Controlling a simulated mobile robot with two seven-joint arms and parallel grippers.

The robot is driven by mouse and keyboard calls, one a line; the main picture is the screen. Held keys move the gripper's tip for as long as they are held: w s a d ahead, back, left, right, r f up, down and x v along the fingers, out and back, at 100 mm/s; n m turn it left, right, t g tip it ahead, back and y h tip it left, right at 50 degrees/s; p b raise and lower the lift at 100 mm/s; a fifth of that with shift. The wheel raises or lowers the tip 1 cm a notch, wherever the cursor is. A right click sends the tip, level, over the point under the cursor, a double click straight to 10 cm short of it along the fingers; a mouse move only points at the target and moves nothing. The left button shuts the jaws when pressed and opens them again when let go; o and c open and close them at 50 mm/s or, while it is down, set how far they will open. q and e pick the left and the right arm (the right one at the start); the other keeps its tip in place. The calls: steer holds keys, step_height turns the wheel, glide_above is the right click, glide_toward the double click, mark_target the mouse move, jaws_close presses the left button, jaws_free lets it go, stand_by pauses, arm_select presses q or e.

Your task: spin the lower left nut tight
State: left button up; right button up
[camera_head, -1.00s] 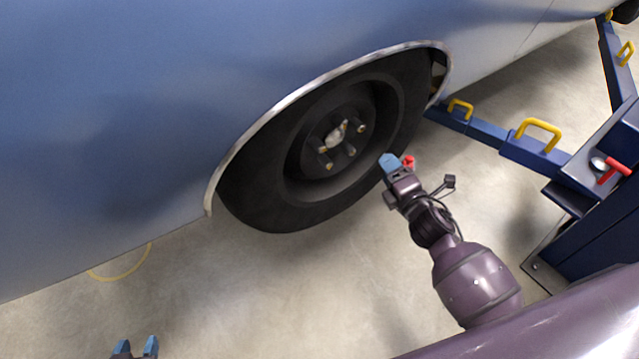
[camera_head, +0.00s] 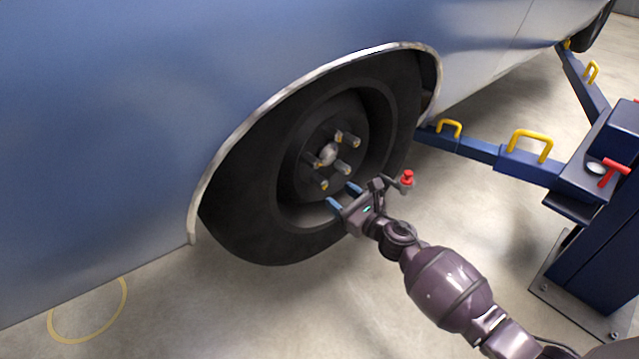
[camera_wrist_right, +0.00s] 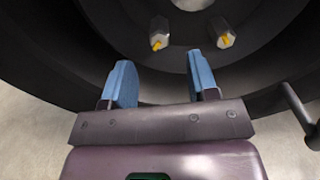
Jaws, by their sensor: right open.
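The wheel hub (camera_head: 327,153) carries several metal nuts around a rounded centre. The lower left nut (camera_head: 324,185) sits at the bottom of the hub; it appears to be the left nut in the right wrist view (camera_wrist_right: 159,33), with a yellowish tip. My right gripper (camera_head: 341,194) is open and empty, with blue fingers apart, just below and right of that nut. In the right wrist view, the gripper (camera_wrist_right: 162,78) faces the hub, and the nut is ahead of the gap between the fingers, not between them. My left gripper is out of view.
The black tyre (camera_head: 270,235) surrounds the hub under the blue car body (camera_head: 110,130). A blue lift arm (camera_head: 470,148) with yellow handles reaches under the car at right. A red-topped part (camera_head: 407,178) shows beside my right gripper.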

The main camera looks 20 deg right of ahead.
mark_target(326, 186)
steer(key=x, duration=0.6)
steer(key=shift+w+f+b, duration=0.15)
steer(key=shift+f+b, duration=0.05)
steer(key=shift+b, duration=0.15)
steer(key=shift+w+a, duration=0.3)
steer(key=shift+w, duration=0.3)
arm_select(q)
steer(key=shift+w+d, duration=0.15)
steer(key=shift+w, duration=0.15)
arm_select(e)
steer(key=shift+w+r, duration=0.15)
steer(key=shift+c, duration=0.5)
steer(key=c, duration=0.7)
steer(key=shift+c, duration=0.6)
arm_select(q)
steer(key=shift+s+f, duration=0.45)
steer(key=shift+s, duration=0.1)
arm_select(e)
steer(key=shift+a, duration=0.1)
